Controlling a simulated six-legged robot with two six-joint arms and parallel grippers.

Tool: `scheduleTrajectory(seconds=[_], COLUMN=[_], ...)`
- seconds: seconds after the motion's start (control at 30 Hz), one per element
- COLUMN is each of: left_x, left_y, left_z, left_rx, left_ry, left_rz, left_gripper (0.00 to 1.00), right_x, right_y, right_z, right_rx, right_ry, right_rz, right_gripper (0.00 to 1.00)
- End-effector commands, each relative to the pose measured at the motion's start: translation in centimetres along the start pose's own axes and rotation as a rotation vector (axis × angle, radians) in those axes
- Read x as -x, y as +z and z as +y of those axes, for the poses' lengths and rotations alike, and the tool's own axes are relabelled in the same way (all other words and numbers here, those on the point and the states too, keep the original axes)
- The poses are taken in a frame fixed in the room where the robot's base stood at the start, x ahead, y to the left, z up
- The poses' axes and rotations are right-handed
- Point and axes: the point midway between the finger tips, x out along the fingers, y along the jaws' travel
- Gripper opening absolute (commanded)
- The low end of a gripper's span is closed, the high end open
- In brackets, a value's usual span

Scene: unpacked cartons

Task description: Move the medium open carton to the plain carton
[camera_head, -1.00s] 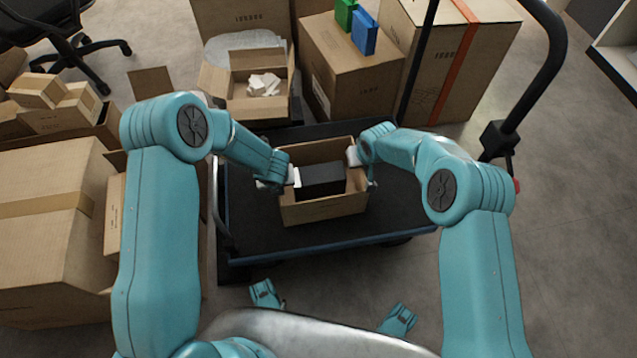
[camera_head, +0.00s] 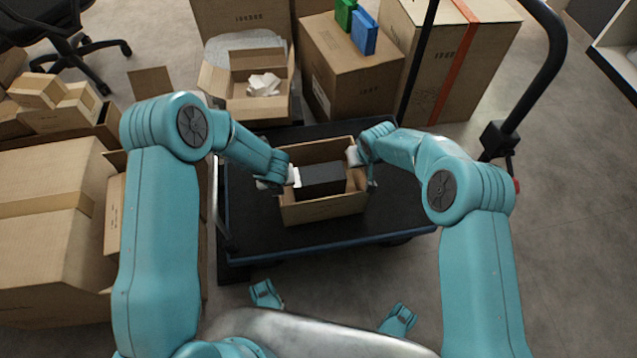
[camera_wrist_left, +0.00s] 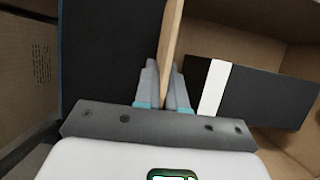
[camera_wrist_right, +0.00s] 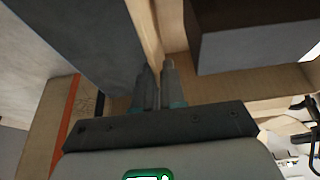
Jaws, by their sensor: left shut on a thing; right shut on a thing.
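The open carton (camera_head: 325,211) is on the black platform of a cart, with a black box (camera_head: 322,181) with a white band inside it. My left gripper (camera_head: 279,178) is shut on its left wall; the left wrist view shows the wall edge (camera_wrist_left: 172,40) between the fingers. My right gripper (camera_head: 363,160) is shut on its right wall, whose edge also shows in the right wrist view (camera_wrist_right: 146,32). I cannot tell whether the carton's bottom touches the platform. I cannot tell which closed carton is the plain one.
The cart platform (camera_head: 250,220) is bare around the carton. Behind stand an open carton (camera_head: 243,106) with white pieces, a carton (camera_head: 345,75) with green and blue things on top, and an orange-strapped carton (camera_head: 480,50). A large carton (camera_head: 50,235) is left; the cart handle (camera_head: 545,75) is right.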

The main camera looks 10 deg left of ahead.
Motion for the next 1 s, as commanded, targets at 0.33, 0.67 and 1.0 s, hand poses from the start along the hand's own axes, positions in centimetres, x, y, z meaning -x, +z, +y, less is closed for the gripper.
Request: scheduleTrajectory(seconds=[0.33, 0.67, 1.0], left_x=[0.1, 2.2, 4.8], left_y=[0.1, 1.0, 2.0], left_z=[0.0, 0.0, 0.0], left_rx=[0.0, 0.0, 0.0], left_ry=[0.0, 0.0, 0.0], left_rz=[-0.002, -0.002, -0.002], left_gripper=[0.0, 0.0, 0.0], right_x=[0.2, 2.2, 4.8], right_y=[-0.2, -1.0, -2.1], right_z=[0.0, 0.0, 0.0], right_rx=[0.0, 0.0, 0.0], right_ry=[0.0, 0.0, 0.0], right_rz=[0.003, 0.003, 0.003], right_gripper=[0.0, 0.0, 0.0])
